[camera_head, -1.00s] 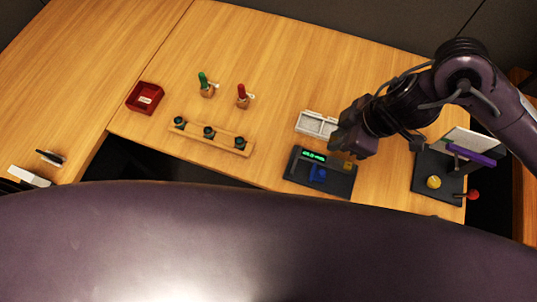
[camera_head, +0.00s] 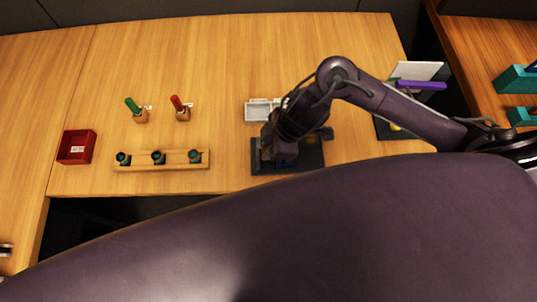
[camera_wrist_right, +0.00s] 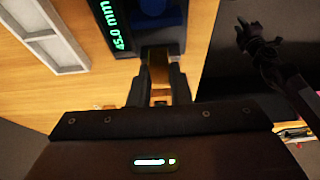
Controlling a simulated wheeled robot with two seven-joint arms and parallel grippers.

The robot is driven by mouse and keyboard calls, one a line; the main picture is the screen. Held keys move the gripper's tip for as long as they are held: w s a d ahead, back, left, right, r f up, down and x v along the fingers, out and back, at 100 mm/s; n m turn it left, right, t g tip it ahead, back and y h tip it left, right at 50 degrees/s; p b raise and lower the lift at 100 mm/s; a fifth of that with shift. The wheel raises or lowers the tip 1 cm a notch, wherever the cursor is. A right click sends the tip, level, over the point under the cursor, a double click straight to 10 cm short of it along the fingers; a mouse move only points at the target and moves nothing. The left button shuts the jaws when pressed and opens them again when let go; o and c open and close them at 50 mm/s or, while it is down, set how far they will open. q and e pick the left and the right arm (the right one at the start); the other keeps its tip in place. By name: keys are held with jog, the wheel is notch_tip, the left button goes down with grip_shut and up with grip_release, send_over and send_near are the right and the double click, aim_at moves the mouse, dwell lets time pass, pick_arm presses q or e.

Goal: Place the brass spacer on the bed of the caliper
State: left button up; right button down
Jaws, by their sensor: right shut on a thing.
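The caliper (camera_head: 290,166) is a dark flat device near the front edge of the desk, partly hidden by my right arm. In the right wrist view its green display (camera_wrist_right: 120,25) reads 45.0 mm, with a blue part (camera_wrist_right: 158,14) beside it. My right gripper (camera_head: 268,155) is at the caliper's left end. In the right wrist view the gripper (camera_wrist_right: 160,78) is shut on the brass spacer (camera_wrist_right: 159,66). I cannot tell whether the spacer touches the caliper. My left gripper (camera_wrist_right: 248,38) appears dark and small at the right of the wrist view; its jaws are unclear.
A pale tray (camera_head: 262,110) lies just behind the caliper. A wooden rack (camera_head: 160,166) with dark round pieces, a red box (camera_head: 77,147) and green-handled (camera_head: 133,105) and red-handled (camera_head: 178,103) tools stand left. A dark stand with a purple bar (camera_head: 420,85) is right.

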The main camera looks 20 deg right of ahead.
notch_tip(320, 180, down, 5)
jog(key=shift+r+b, duration=0.15)
jog(key=shift+b, duration=0.3)
jog(key=c, duration=1.3)
grip_release()
jog(key=shift+c, duration=0.2)
